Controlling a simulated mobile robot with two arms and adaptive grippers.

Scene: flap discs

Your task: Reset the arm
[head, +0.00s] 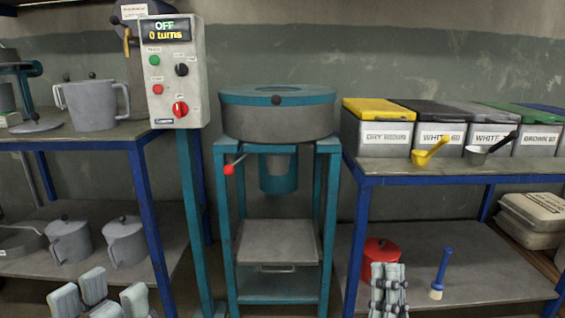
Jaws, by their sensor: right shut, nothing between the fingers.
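My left gripper (100,297) is at the bottom left edge of the head view, in front of the lower left shelf. Its grey finger pads stand apart with nothing seen between them, and its lower part is cut off by the frame. My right gripper (388,288) is at the bottom, right of centre, in front of the lower right shelf. Its fingers are together and hold nothing. It partly covers a red lidded pot (380,249) behind it.
A teal-framed machine (278,115) with a red-knobbed lever (228,170) stands in the middle. Its control box (172,75) reads OFF, 0 turns. Labelled bins (384,138) and scoops are on the right table, grey jugs (92,105) on the left. A blue brush (441,272) stands lower right.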

